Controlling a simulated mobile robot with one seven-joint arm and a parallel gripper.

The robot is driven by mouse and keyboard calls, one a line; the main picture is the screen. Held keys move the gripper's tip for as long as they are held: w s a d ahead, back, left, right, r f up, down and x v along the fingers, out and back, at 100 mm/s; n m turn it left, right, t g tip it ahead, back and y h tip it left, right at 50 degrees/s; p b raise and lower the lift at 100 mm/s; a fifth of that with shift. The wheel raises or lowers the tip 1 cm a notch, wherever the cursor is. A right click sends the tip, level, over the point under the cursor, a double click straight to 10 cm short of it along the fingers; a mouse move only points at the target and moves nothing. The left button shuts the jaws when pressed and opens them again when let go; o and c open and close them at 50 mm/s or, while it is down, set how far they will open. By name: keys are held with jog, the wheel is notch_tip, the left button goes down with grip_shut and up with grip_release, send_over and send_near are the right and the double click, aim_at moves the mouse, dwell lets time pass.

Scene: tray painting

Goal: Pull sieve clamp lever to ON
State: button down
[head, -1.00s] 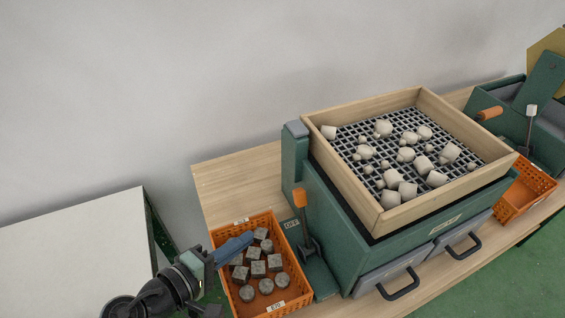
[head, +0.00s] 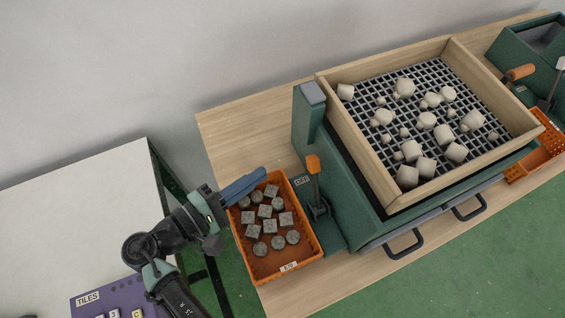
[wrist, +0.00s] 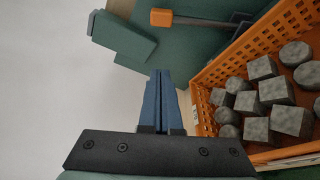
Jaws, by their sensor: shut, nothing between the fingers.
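The clamp lever (head: 315,184) has an orange tip and a dark stem. It stands upright on a green base plate at the left side of the green sieve machine (head: 343,172). A label reading OFF (head: 302,181) sits beside it. In the wrist view the lever's orange handle (wrist: 163,18) lies ahead of the fingers, near the top.
The orange crate (head: 313,236) of grey blocks stands left of the lever. The wooden sieve frame (head: 357,157) holds several pale pieces on a dark grid. A purple TILES board (head: 100,298) lies on the white table (head: 80,215). A second green machine (head: 540,50) stands at the right.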

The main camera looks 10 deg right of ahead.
aim_at(316, 185)
jog(key=p+x, duration=0.1)
jog(key=x, duration=0.9)
jog(key=s, duration=0.1)
jog(key=s+r+p, duration=0.1)
jog(key=s+p, duration=0.1)
jog(key=shift+s+d+r, duration=0.1)
jog(key=shift+r, duration=0.15)
jog(key=shift+s+r, duration=0.1)
jog(key=shift+s, duration=0.15)
jog(key=shift+d, duration=0.1)
jog(key=shift+s+b, duration=0.1)
jog(key=shift+b, duration=0.3)
